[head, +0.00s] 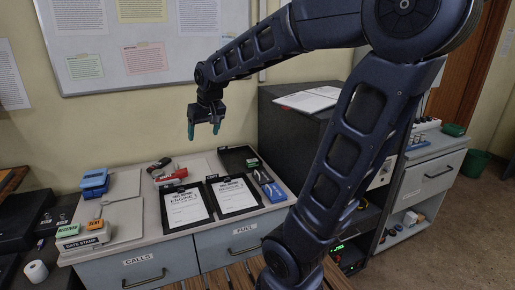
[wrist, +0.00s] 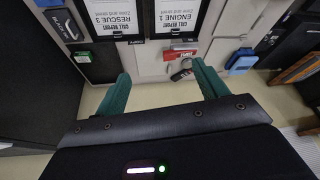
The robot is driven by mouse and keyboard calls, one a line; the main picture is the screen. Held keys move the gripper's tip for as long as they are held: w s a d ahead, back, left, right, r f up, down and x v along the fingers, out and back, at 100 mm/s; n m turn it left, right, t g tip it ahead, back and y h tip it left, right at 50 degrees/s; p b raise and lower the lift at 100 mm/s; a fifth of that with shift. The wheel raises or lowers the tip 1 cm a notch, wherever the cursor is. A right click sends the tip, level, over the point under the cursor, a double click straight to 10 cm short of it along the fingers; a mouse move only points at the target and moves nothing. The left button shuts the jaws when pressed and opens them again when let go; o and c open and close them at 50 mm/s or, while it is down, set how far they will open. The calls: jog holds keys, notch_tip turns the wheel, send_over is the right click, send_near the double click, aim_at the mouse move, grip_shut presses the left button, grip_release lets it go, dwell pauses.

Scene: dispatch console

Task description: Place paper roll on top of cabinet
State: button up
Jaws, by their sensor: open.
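A small white paper roll (head: 36,272) sits at the lower left in the head view, on a dark surface beside the grey drawer unit. I cannot make it out in the wrist view. A tall dark cabinet (head: 283,130) stands right of the drawer unit, with white papers (head: 308,101) lying on its top. My gripper (head: 204,129) is open and empty, raised in front of the wall above the back of the drawer unit. It is well apart from the paper roll and left of the dark cabinet. Its green fingers (wrist: 160,78) are spread in the wrist view.
The grey drawer unit (head: 152,264) carries clipboards (head: 186,204), a black tray (head: 238,158), staplers and stamp boxes. A notice board (head: 140,40) hangs on the wall. My arm covers part of the dark cabinet. A second low grey unit (head: 430,176) stands at the right.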

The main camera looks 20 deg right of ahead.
jog(key=s+d+m, duration=0.1)
jog(key=s+d, duration=0.6)
jog(key=shift+d+h, duration=0.35)
jog(key=shift+h, duration=0.05)
jog(key=shift+o, duration=0.5)
jog(key=s+d+f+m, duration=0.1)
jog(key=s+d, duration=0.4)
jog(key=s, duration=0.3)
jog(key=shift+s+f+m+h, duration=0.2)
jog(key=shift+f+m+h, duration=0.15)
jog(key=shift+m+h, duration=0.05)
jog(key=shift+d, duration=0.1)
